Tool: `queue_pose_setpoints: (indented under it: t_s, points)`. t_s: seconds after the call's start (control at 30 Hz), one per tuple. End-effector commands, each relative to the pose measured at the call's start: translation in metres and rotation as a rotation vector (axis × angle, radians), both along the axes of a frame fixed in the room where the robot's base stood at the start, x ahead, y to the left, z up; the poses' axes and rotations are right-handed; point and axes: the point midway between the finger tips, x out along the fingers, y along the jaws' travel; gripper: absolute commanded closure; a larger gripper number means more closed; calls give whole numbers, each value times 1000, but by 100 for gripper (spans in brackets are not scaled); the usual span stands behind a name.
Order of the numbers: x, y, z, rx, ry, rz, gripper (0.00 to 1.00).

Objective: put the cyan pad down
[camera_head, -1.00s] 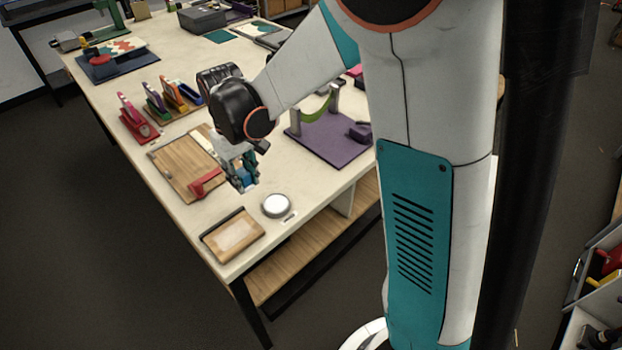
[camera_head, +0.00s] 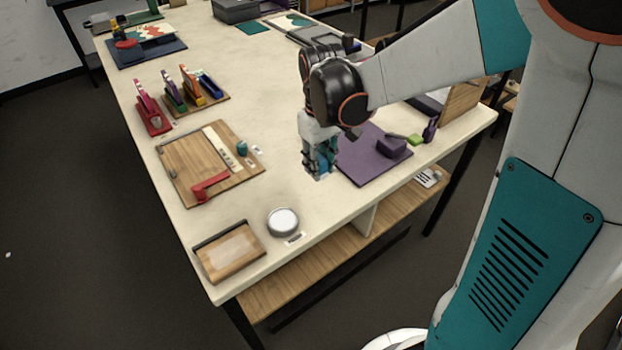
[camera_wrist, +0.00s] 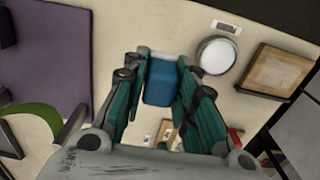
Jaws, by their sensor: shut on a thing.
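My gripper (camera_head: 319,168) is low over the cream table, between the wooden board and the purple mat. It is shut on the cyan pad (camera_wrist: 159,84), which shows in the wrist view as a blue block between the two teal fingers, with a pale part at its far end. In the head view the pad is mostly hidden by the fingers. I cannot tell whether it touches the table (camera_head: 250,215).
The purple mat (camera_head: 366,167) lies just right of my gripper. The wooden board (camera_head: 185,160), with a red tool (camera_head: 210,187), lies left. A round white dish (camera_head: 283,221) and a wooden tray (camera_head: 229,252) are near the front edge. Bare table lies between.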

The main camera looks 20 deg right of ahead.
Motion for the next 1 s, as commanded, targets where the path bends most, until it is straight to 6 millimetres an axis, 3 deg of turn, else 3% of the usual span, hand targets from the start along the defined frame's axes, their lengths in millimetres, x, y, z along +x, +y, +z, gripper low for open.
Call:
queue_pose_setpoints:
  t_s: [0.1, 0.3, 0.57, 0.8, 1.0]
  points:
    - [0, 0, -33, 0, 0, 0, 96]
    - [0, 0, -67, 0, 0, 0, 96]
    - [0, 0, -83, 0, 0, 0, 96]
    - [0, 0, -116, 0, 0, 0, 96]
    - [0, 0, -116, 0, 0, 0, 96]
